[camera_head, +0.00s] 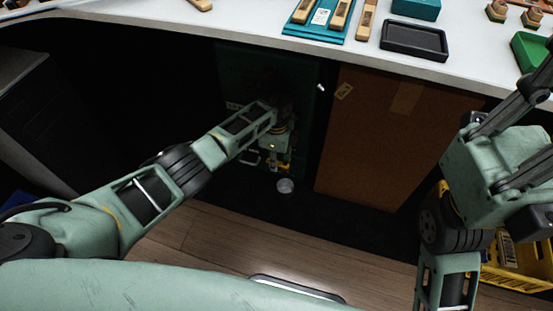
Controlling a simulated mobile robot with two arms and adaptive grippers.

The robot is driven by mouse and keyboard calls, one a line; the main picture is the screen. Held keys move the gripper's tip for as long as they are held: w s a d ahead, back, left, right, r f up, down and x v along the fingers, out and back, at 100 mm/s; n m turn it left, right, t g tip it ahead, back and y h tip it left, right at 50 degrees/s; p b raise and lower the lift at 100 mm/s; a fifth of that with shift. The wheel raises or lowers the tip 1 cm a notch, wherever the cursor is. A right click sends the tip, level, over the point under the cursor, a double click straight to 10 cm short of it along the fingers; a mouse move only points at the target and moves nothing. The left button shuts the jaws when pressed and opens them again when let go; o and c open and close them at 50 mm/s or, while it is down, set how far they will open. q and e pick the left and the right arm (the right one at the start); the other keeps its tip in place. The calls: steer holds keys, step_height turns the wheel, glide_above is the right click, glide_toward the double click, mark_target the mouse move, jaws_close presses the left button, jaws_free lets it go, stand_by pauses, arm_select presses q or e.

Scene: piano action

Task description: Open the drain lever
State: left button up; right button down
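A dark green unit (305,75) stands in shadow under the white table. My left arm reaches under the table, and my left gripper (275,147) is at the lower front of this unit. Small yellow and metal parts (285,167) show just below the gripper; I cannot tell which of them is the drain lever, or whether the gripper touches it. The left fingers are too dark and small to read. A small pale cup (285,186) is on the dark floor below. My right gripper (540,118) is at the right edge, its fingers apart, nothing seen between them.
A brown board or box (385,140) stands right of the green unit, close to the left gripper. The table edge (240,35) runs above the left arm. A yellow crate (515,275) is at lower right. Wooden tools and a black tray (414,40) lie on the table.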

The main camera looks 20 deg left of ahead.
arm_select(q)
jaws_close()
